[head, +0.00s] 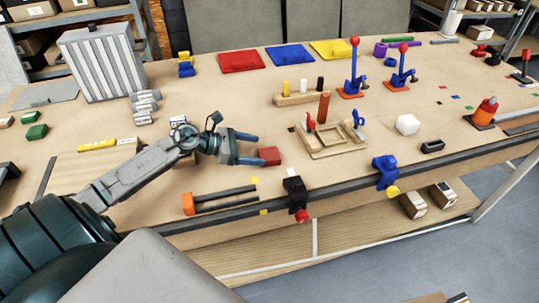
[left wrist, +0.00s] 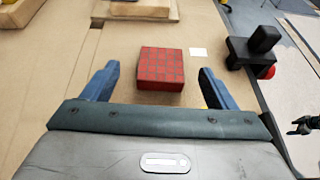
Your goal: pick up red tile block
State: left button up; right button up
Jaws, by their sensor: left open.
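The red tile block (head: 269,156) lies on the brown worktable, near its front middle. In the left wrist view the red tile block (left wrist: 160,68) shows a grid of small squares on top. My left gripper (head: 257,148) is open, with its blue fingers pointing at the block. In the left wrist view the block lies ahead of and between the two fingertips of my left gripper (left wrist: 159,80), with a gap on both sides. Nothing is held in it.
A wooden frame fixture (head: 335,142) stands just right of the block. A black clamp (head: 294,190) and a blue clamp (head: 385,172) sit at the front table edge. An orange-ended bar clamp (head: 220,198) lies in front. Red, blue and yellow panels (head: 290,56) lie at the back.

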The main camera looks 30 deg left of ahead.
aim_at(270, 154)
pick_arm(q)
jog(key=shift+w+d+f, duration=0.15)
jog(key=shift+w+d, duration=0.2)
jog(key=shift+d, duration=0.05)
jog(key=shift+w+d+f+p, duration=0.15)
jog(key=shift+w+d+p, duration=0.15)
jog(key=shift+p, duration=0.3)
jog(key=p+x, duration=0.2)
jog(key=x, duration=0.1)
jog(key=shift+w+d+f, duration=0.1)
jog(key=shift+d+f, duration=0.1)
jog(key=shift+f, duration=0.1)
jog(key=shift+w+d+f+p, duration=0.2)
jog(key=shift+d+f+p, duration=0.05)
jog(key=shift+f+p, duration=0.1)
pick_arm(e)
jog(key=r, duration=0.4)
jog(key=shift+w, duration=0.2)
pick_arm(q)
jog(key=shift+c, duration=0.4)
jog(key=c, duration=1.1)
pick_arm(e)
jog(key=shift+a, duration=0.1)
